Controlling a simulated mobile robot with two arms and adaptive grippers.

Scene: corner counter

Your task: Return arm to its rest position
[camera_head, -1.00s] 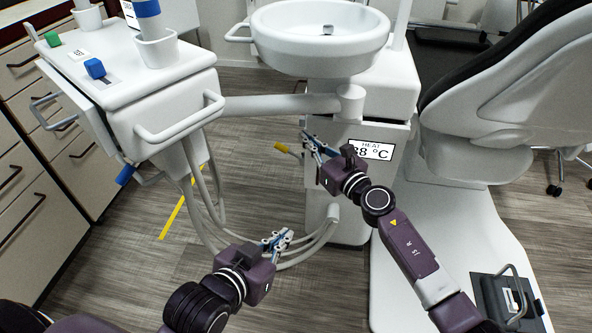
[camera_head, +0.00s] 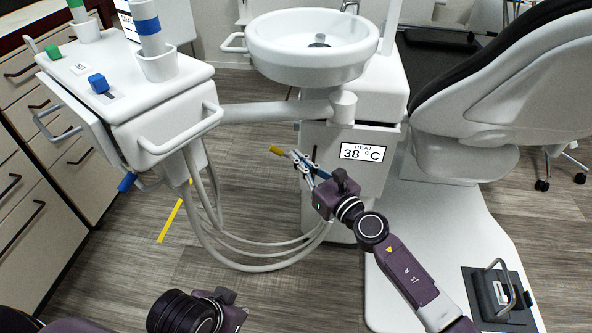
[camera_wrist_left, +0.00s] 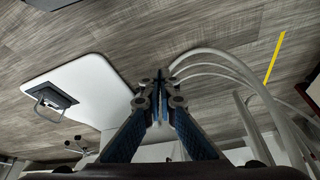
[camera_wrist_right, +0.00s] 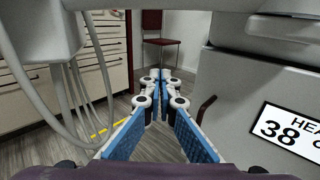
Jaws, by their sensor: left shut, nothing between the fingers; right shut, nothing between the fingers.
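My right gripper (camera_head: 306,165) is in front of the white cabinet with the "HEAT 38 °C" display (camera_head: 362,152) in the head view. Its blue-padded fingers are shut and empty, also in the right wrist view (camera_wrist_right: 160,78). My left arm (camera_head: 200,311) shows at the bottom of the head view, and its fingertips do not show clearly there. In the left wrist view my left gripper (camera_wrist_left: 159,80) is shut with nothing between its fingers, above the floor.
White hoses (camera_head: 260,262) loop below the instrument tray (camera_head: 130,85). A round basin (camera_head: 313,45) is above the cabinet. A dental chair (camera_head: 510,90) and its base with a foot pedal (camera_head: 498,292) are at the right. Drawers (camera_head: 30,200) line the left.

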